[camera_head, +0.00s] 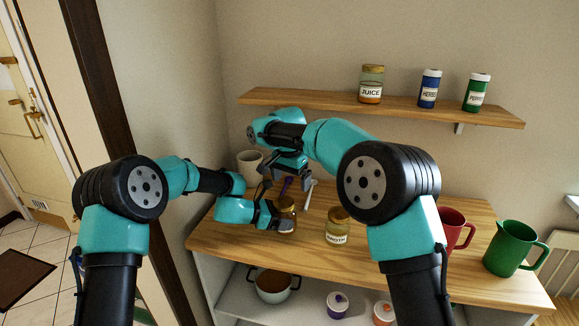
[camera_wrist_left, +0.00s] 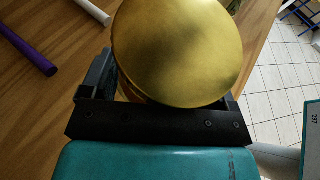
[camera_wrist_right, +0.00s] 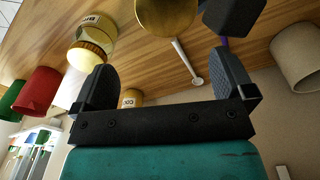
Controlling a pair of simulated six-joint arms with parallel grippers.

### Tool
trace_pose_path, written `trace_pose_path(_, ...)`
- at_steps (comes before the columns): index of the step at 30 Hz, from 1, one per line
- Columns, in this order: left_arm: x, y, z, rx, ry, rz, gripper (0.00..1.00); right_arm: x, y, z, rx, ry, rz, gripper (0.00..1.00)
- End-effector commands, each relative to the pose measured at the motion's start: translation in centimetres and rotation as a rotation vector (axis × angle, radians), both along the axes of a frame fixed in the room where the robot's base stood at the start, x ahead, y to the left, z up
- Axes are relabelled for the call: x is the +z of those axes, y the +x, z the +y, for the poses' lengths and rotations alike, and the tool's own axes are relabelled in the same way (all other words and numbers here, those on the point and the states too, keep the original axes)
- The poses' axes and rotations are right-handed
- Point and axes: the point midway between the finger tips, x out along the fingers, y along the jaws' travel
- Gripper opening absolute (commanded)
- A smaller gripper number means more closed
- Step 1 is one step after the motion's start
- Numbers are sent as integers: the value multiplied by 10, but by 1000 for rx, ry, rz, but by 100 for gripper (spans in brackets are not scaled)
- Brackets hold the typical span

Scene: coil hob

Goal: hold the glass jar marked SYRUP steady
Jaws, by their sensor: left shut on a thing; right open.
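A jar with a gold lid (camera_head: 287,205) stands on the wooden counter, between the fingers of my left gripper (camera_head: 281,215), which is shut on it. In the left wrist view the round gold lid (camera_wrist_left: 178,50) fills the space between the fingers and hides the jar's body. No label on this jar can be read, so I cannot confirm SYRUP. My right gripper (camera_head: 277,182) is open and empty, above and just behind the held jar. In the right wrist view its fingers are spread, and the gold lid (camera_wrist_right: 166,12) shows beyond them.
A BROTH jar (camera_head: 338,226) stands to the right. Red (camera_head: 455,228) and green (camera_head: 512,250) mugs stand right. The shelf (camera_head: 420,103) holds a JUICE jar (camera_head: 371,82).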

Motion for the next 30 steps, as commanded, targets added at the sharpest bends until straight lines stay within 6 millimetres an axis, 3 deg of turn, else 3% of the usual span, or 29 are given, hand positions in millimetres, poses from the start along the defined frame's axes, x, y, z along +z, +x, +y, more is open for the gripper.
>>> trace_pose_path(30,1,0,0,1,-1,-2,15,25,3,-9,1277,16,62,100)
